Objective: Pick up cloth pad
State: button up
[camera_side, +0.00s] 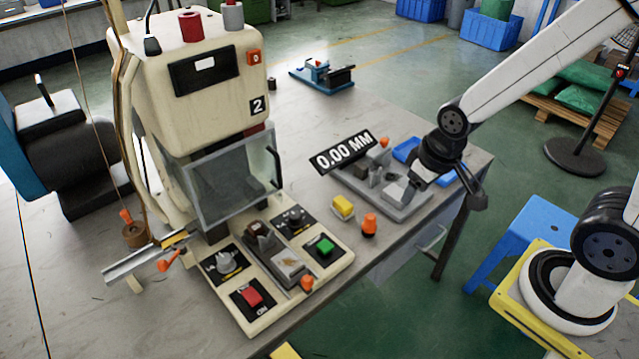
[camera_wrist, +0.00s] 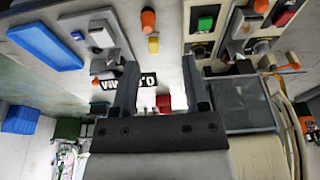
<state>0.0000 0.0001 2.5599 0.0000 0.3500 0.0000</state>
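I cannot tell for sure which thing is the cloth pad. A small yellow block-like piece (camera_side: 343,207) lies on the grey bench, and it also shows in the wrist view (camera_wrist: 153,45). A pale, flat piece (camera_side: 397,192) sits on the grey measuring fixture, and a pale piece shows in the wrist view (camera_wrist: 100,36). My gripper (camera_wrist: 159,75) is open, with its two dark fingers wide apart and nothing between them. In the side view my wrist is above the right end of the bench, over the fixture; the fingertips are hard to make out there.
A cream moulding machine (camera_side: 200,90) with a clear guard stands at left. Its control plate (camera_side: 310,285) carries knobs and buttons. An orange-capped bottle (camera_side: 369,225), a 0.00 MM display (camera_side: 342,152) and blue trays (camera_side: 408,150) are near the fixture.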

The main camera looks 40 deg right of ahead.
jog(key=o, duration=0.4)
jog(key=shift+o, duration=0.2)
jog(key=m+g, duration=0.3)
jog(key=m, duration=1.5)
send_over(344, 202)
jog(key=f, duration=1.5)
jog(key=shift+s+f, duration=0.1)
jog(key=shift+s, duration=0.15)
jog(key=shift+w+f+m, duration=0.2)
jog(key=shift+f+m, duration=0.2)
jog(key=shift+f, duration=1.3)
jog(key=shift+f, duration=0.1)
